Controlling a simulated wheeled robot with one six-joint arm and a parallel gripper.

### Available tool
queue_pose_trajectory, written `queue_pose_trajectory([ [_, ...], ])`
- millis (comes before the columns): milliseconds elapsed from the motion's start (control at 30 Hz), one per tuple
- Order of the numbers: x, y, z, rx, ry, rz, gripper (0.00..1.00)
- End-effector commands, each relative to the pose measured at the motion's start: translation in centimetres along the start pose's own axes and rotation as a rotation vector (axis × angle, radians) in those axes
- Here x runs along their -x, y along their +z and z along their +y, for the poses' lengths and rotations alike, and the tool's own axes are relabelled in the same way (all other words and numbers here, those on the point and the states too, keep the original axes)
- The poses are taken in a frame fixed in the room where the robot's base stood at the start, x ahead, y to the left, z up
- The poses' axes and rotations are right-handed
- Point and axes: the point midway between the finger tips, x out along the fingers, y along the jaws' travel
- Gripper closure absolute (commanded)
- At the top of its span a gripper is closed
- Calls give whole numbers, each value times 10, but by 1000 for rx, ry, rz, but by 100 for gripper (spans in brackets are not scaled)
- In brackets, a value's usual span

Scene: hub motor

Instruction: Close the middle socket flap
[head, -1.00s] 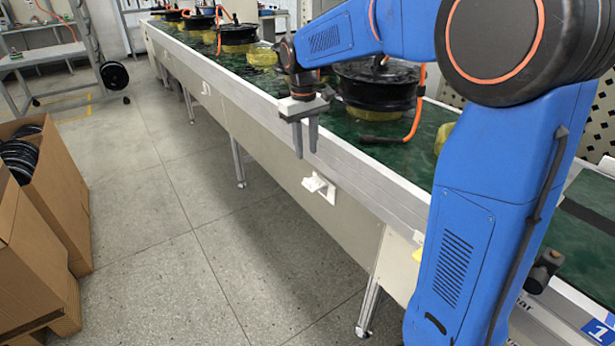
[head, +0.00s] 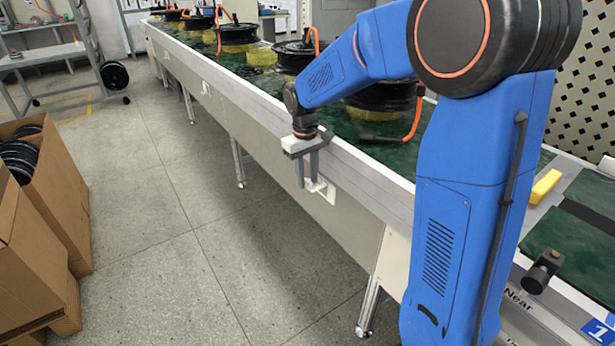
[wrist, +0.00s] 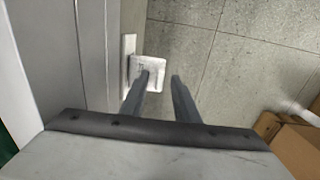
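The middle socket (head: 327,190) is a white fitting on the side panel of the conveyor table. Its flap stands open, sticking out from the panel; in the wrist view the flap (wrist: 152,77) is a pale square beside the narrow wall plate (wrist: 128,68). My gripper (head: 308,183) points down in front of the socket and partly covers it in the head view. Its two grey fingers are apart with nothing between them. In the wrist view the left fingertip of my gripper (wrist: 161,76) overlaps the flap; I cannot tell whether they touch.
The conveyor table (head: 250,112) runs along the right, carrying black hub motors (head: 380,100) with orange cables. Another white socket (head: 205,88) is farther along the panel. Cardboard boxes (head: 35,235) stand at the left. The floor between is clear.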

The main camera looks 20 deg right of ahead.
Motion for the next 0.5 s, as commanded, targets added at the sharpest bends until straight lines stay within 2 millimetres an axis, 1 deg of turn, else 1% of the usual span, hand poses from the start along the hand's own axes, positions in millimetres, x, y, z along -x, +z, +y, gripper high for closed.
queue_pose_trajectory([
  [67, 0, 0, 0, 0, 0, 0, 72],
  [200, 0, 0, 0, 0, 0, 0, 100],
  [500, 0, 0, -1, 2, 14, 0, 100],
])
